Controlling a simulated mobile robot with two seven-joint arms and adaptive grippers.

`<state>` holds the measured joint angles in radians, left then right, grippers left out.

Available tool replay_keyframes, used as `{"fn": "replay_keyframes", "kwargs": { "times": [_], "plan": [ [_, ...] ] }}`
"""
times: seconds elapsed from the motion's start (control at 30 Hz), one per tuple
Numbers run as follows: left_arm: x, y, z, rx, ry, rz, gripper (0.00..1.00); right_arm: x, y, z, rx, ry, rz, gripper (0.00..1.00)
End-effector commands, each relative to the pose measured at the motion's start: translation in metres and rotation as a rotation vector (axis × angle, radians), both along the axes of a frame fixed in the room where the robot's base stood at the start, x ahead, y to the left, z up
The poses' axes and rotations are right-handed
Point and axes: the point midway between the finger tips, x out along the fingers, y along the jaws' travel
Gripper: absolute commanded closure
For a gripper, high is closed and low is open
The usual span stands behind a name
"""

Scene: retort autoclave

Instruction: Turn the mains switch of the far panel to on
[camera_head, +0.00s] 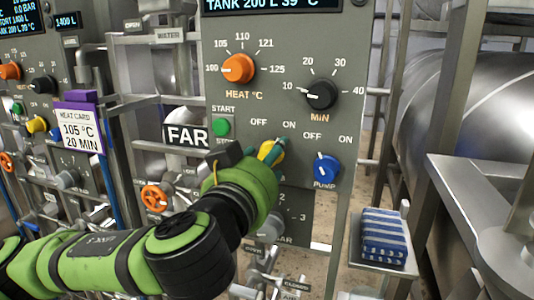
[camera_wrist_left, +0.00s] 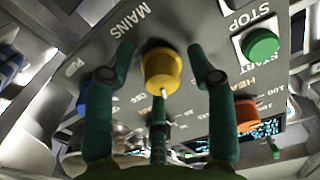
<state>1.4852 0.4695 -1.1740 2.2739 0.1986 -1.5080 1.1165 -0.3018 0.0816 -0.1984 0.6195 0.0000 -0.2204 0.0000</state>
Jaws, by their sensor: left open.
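The far panel (camera_head: 225,95) is grey and carries the "FAR" label. Its mains switch is a yellow knob (camera_head: 266,153), mostly hidden by my left gripper in the head view. "OFF" and "ON" are printed above it. In the left wrist view the yellow knob (camera_wrist_left: 160,72) sits between the spread green fingers of my left gripper (camera_wrist_left: 159,52), beside the word "MAINS". Its white pointer mark points down in that picture; I cannot tell which label it matches. My left gripper (camera_head: 276,149) is open around the knob, with no clear contact. My right gripper is out of view.
A green start button (camera_head: 221,127) is left of the switch and a blue pump knob (camera_head: 326,168) right. Orange heat (camera_head: 238,68) and black minute (camera_head: 321,94) knobs are above. A folded striped cloth (camera_head: 383,236) lies on a shelf at right. Another panel with a heat card (camera_head: 80,128) is left.

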Motion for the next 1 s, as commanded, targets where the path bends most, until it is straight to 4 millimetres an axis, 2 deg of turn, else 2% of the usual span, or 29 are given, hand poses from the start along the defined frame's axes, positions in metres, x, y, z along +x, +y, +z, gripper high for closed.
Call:
{"fn": "replay_keyframes", "kwargs": {
  "times": [0.27,0.3,0.4,0.6,0.8,1.0],
  "plan": [
    [0.002,-0.001,-0.001,0.001,-0.001,0.0,0.44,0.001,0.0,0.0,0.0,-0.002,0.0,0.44],
    [0.002,-0.001,-0.001,0.001,-0.001,0.0,0.6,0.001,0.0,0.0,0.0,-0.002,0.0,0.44],
    [0.002,-0.001,-0.001,0.0,0.0,0.0,0.99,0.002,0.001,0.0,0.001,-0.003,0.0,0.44],
    [0.002,-0.001,-0.003,0.003,0.003,0.0,1.0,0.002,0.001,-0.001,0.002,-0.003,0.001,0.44],
    [0.002,-0.002,-0.008,0.057,-0.009,-0.004,1.0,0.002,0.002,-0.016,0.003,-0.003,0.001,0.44],
    [0.002,-0.001,-0.006,0.133,-0.03,-0.001,1.0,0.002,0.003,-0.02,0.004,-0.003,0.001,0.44]
  ]
}}
